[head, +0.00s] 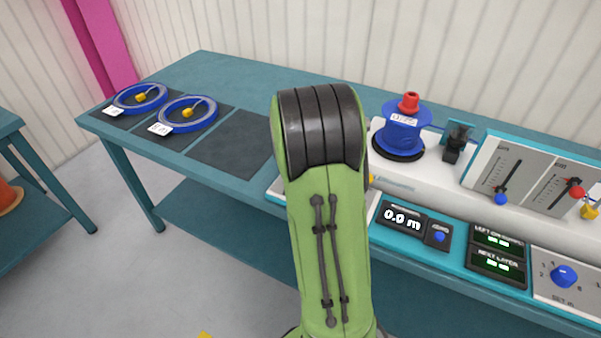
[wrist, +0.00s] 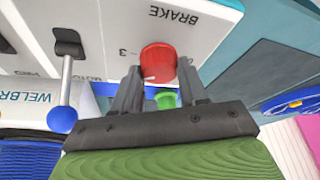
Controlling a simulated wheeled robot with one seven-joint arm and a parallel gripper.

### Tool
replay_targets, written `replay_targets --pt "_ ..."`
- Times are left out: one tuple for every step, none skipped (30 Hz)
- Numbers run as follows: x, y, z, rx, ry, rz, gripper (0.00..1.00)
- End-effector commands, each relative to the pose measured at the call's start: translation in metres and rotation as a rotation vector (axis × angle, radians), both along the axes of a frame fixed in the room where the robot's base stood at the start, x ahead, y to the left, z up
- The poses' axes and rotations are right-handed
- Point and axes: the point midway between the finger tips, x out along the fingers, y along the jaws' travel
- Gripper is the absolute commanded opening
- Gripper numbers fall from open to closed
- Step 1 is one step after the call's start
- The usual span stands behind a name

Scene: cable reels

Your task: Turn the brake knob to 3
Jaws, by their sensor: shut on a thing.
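The red brake knob (wrist: 158,62) is in the wrist view, on a light panel lettered BRAKE (wrist: 173,16), which appears upside down. A "3" (wrist: 123,53) is printed to the left of the knob, and another mark, not clearly legible, is to its right. A small pale pointer mark shows at the knob's lower left edge; its exact reading is unclear. My gripper (wrist: 160,82) has one finger on each side of the knob and is shut on it. In the head view my green arm hides the gripper and the brake knob.
In the wrist view, a green button (wrist: 166,99) lies between the fingers and a blue-ended lever (wrist: 62,118) stands left. In the head view, a blue reel (head: 402,137) with a red cap sits right of my arm. Two blue coils (head: 187,113) lie on mats; a third mat (head: 232,145) looks bare.

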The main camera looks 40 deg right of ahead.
Motion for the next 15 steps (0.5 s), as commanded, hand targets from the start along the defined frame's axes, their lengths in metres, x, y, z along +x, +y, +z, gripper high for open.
replay_targets --pt "0.0018 0.0009 0.0010 -0.001 -0.002 -0.038 0.12" --pt "0.0017 0.0009 0.0010 -0.001 -0.001 -0.065 0.12" --pt "0.0020 0.0014 0.0010 -0.001 -0.001 -0.100 0.12" --pt "0.0019 0.0012 0.0010 -0.001 0.000 -0.126 0.12" --pt "0.0019 0.0012 0.0010 -0.001 -0.001 -0.152 0.12" --pt "0.0022 0.0013 0.0010 -0.001 -0.002 -0.183 0.12" --pt "0.0024 0.0014 0.0012 -0.001 -0.002 -0.207 0.12" --pt "0.0026 0.0014 0.0011 0.000 -0.003 -0.228 0.12" --pt "0.0025 0.0012 0.0011 -0.001 -0.002 -0.256 0.12" --pt "0.0025 0.0013 0.0010 -0.001 -0.001 -0.276 0.12" --pt "0.0028 0.0015 0.0009 0.000 -0.002 -0.295 0.12" --pt "0.0028 0.0014 0.0008 -0.001 -0.001 -0.318 0.12" --pt "0.0028 0.0014 0.0007 0.000 -0.001 -0.335 0.12" --pt "0.0028 0.0014 0.0007 0.000 -0.002 -0.349 0.12" --pt "0.0028 0.0014 0.0007 0.000 -0.002 -0.369 0.12"
